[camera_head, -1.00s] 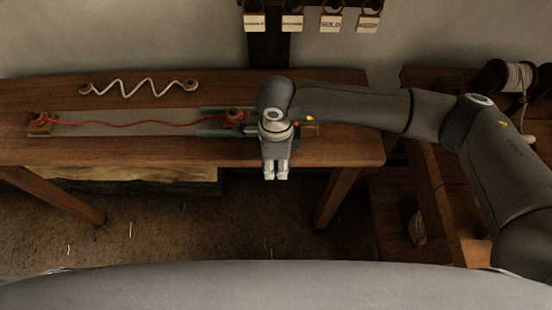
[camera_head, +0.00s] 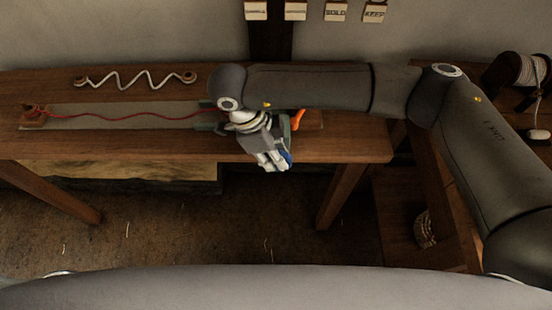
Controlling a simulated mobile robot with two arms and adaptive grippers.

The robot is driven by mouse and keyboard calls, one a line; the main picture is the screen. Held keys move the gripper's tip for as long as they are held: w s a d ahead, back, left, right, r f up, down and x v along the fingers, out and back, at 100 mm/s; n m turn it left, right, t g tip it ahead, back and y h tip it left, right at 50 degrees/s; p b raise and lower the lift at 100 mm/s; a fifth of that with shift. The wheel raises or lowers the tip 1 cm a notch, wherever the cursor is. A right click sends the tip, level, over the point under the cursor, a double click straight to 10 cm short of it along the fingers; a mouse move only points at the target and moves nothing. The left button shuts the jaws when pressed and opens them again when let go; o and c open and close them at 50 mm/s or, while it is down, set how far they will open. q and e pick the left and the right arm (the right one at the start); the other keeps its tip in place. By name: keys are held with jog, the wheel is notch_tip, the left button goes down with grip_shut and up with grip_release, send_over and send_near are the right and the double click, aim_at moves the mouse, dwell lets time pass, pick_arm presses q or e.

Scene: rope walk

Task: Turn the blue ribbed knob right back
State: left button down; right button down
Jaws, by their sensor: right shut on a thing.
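My right gripper (camera_head: 275,163) is at the front edge of the wooden bench, right of its middle. Its fingers are tilted down and to the right, shut on the blue ribbed knob. Only a small blue part of the knob (camera_head: 286,157) shows at the right side of the fingers; its ribs are too small to make out. An orange piece (camera_head: 298,120) sticks out to the right behind the gripper. My forearm and wrist hide the rest of the fixture there. My left gripper is not in view.
A red cord (camera_head: 120,116) runs along a pale strip on the bench (camera_head: 190,150) from a block (camera_head: 33,112) at the left. A white zigzag cord (camera_head: 135,79) lies behind it. A spool (camera_head: 518,74) stands at the right. Tags (camera_head: 335,12) hang on the wall.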

jog(key=shift+a+f+h+b, duration=0.25)
jog(key=shift+h+b, duration=0.85)
jog(key=shift+b, duration=0.05)
jog(key=shift+a+r+h+b, duration=0.1)
jog(key=shift+h+b, duration=0.5)
jog(key=shift+h, duration=0.1)
jog(key=c, duration=1.3)
grip_release()
jog(key=v, duration=1.2)
